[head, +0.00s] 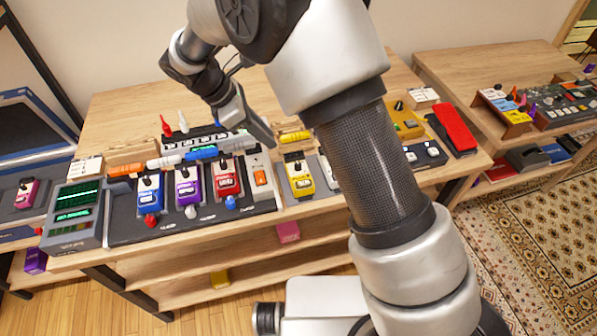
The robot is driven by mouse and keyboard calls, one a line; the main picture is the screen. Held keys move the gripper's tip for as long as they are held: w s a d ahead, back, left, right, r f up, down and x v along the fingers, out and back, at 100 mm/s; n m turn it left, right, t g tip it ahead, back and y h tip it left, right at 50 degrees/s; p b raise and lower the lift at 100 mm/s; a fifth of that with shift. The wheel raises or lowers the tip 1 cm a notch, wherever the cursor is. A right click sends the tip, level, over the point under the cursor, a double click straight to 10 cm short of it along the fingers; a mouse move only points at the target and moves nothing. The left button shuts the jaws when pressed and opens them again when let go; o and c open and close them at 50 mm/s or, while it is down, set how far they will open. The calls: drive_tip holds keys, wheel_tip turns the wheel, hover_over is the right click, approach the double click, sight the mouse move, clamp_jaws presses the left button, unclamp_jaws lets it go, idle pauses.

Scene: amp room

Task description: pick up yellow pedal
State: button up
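A yellow pedal (300,178) with a dark knob area and a white label stands on the wooden table, right of the pedal row. My gripper (262,130) hangs above the table, up and left of this pedal and apart from it in the picture. I see the gripper side-on, so the gap between its fingers does not show.
Blue (150,194), purple (188,188) and red (225,180) pedals stand on a dark board to the left. A white-and-orange pedal (260,178) is close beside the yellow one. A red pedal (455,128) lies at the table's right end. My arm hides part of the table.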

sight(297, 164)
drive_tip(key=x, duration=1.4)
drive_tip(key=shift+w+f, duration=0.15)
drive_tip(key=shift+f, duration=0.05)
clamp_jaws()
drive_tip(key=shift+r, duration=0.1)
idle(0.7)
